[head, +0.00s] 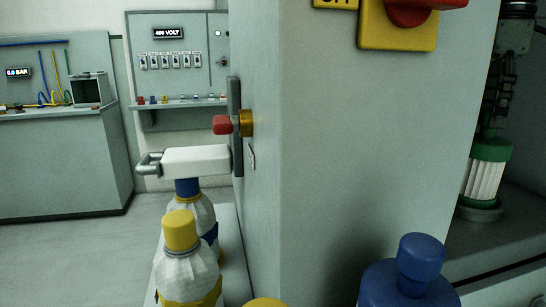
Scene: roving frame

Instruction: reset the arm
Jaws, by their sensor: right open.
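My right gripper (492,122) is dark and partly cut off at the right edge of the head view. It points down and is open. Just below it, a white ribbed cartridge with a green top (490,150) stands upright on a round grey base inside the recess at the right. I cannot tell whether the fingertips touch the green top. My left gripper is not in view.
A grey cabinet wall (345,160) fills the middle, with a red-and-yellow switch (398,28). A white block with a handle (195,160) juts left. Bottles with yellow (181,230) and blue caps stand below; a blue-capped object (410,285) is in front. Floor at left is clear.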

